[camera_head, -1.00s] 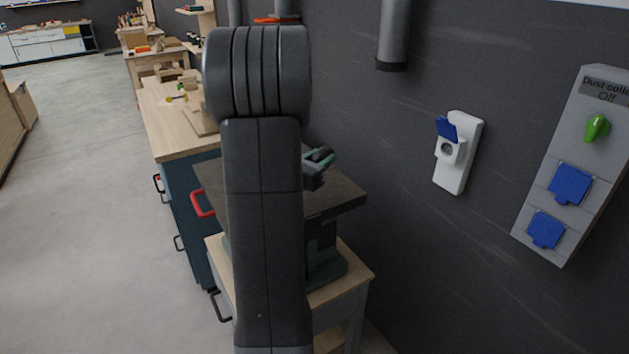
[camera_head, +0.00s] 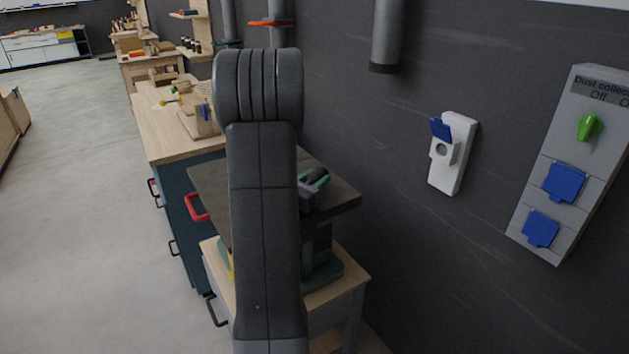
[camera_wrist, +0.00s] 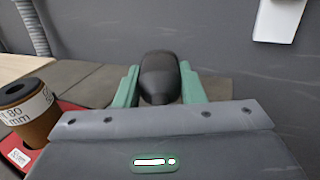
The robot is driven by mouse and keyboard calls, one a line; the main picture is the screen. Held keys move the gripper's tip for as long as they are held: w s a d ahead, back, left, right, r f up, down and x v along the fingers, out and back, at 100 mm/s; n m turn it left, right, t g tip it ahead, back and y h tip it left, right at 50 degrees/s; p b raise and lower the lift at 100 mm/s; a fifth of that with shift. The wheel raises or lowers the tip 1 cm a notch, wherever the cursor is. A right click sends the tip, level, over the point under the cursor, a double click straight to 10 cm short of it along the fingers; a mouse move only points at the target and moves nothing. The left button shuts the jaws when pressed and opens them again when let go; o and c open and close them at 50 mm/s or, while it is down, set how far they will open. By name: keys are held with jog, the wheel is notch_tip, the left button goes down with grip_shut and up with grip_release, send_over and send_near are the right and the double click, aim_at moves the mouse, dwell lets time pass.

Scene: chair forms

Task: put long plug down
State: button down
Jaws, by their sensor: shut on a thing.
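The long plug (camera_wrist: 160,78) is a dark, rounded piece in the wrist view, held between the two green fingers of my gripper (camera_wrist: 160,88). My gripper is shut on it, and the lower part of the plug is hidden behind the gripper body. In the head view the gripper (camera_head: 314,180) shows beside my arm, over the dark machine table (camera_head: 338,192). The dark plug shows there between green finger edges. I cannot tell whether the plug touches the table top.
A brown cylinder marked 80 mm (camera_wrist: 28,105) stands on a red holder (camera_wrist: 68,108) at left in the wrist view. A white wall socket (camera_head: 453,155) with a raised blue cover and a dust collector panel (camera_head: 568,165) are on the wall. A wooden workbench (camera_head: 160,130) stands behind.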

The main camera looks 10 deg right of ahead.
jog(key=shift+f, duration=0.35)
jog(key=shift+s+f+b, duration=0.2)
jog(key=shift+f+b, duration=0.15)
jog(key=shift+b, duration=0.1)
jog(key=c, duration=0.9)
grip_release()
jog(key=shift+f, duration=0.1)
jog(key=shift+w+r+p, duration=0.1)
jog(key=shift+r+p, duration=0.55)
jog(key=shift+p, duration=0.2)
jog(key=b+v, duration=0.1)
jog(key=v, duration=0.9)
jog(key=shift+a+r+b, duration=0.15)
jog(key=shift+a+b, duration=0.1)
jog(key=shift+b, duration=0.05)
jog(key=shift+v, duration=0.75)
jog(key=shift+d+r, duration=0.15)
jog(key=p+x, duration=0.1)
jog(key=x, duration=1)
jog(key=shift+w+d, duration=0.3)
